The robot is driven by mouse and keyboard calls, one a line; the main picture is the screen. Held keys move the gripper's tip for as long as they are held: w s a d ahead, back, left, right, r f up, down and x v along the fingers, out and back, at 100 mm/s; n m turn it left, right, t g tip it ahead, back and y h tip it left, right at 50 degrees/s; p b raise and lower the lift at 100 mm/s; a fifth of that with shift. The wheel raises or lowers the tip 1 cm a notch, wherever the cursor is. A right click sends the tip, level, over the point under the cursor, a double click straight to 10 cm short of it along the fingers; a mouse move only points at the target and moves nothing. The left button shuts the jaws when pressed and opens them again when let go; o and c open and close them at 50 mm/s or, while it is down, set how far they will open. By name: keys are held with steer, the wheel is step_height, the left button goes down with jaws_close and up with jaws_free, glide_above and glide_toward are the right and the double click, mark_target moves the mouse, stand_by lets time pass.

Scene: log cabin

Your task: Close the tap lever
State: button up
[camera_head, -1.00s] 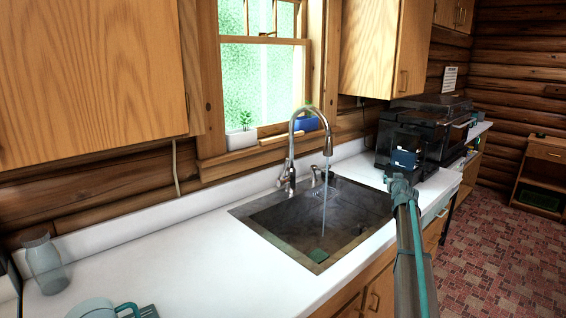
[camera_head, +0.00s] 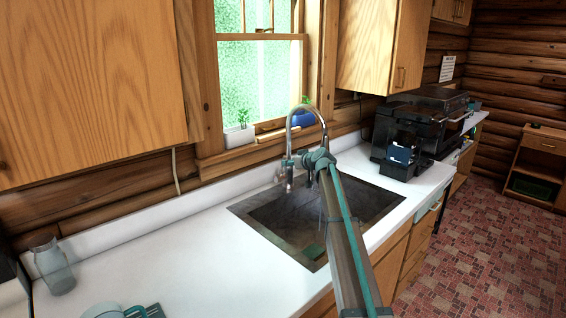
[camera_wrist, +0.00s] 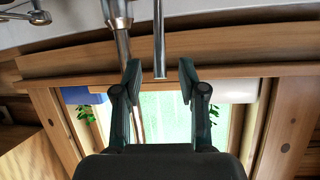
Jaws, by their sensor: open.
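The tap's tall curved spout (camera_head: 292,118) rises at the back of the sink (camera_head: 262,222). In the upside-down wrist view its pipe (camera_wrist: 122,42) runs behind the left finger. A slim metal bar (camera_wrist: 159,38), apparently the tap lever, reaches between the fingertips of my gripper (camera_wrist: 160,70). The fingers are open on either side of it, with a gap visible to the right. In the head view my gripper (camera_head: 290,164) is at the tap body, and the lever there is mostly covered. My arm hides much of the spout's outlet and water stream.
A second small fixture (camera_wrist: 30,14) stands beside the tap. The window (camera_head: 258,80) and its sill are behind. A dark machine (camera_head: 400,150) is on the right counter. The counter (camera_head: 180,250) between is clear.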

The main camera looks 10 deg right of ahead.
mark_target(281, 170)
steer(key=p+x, duration=0.1)
steer(key=x, duration=0.5)
steer(key=shift+w+f+p, duration=0.15)
steer(key=shift+w+p, duration=0.1)
steer(key=shift+p, duration=0.05)
steer(key=shift+c, duration=0.3)
jaws_close()
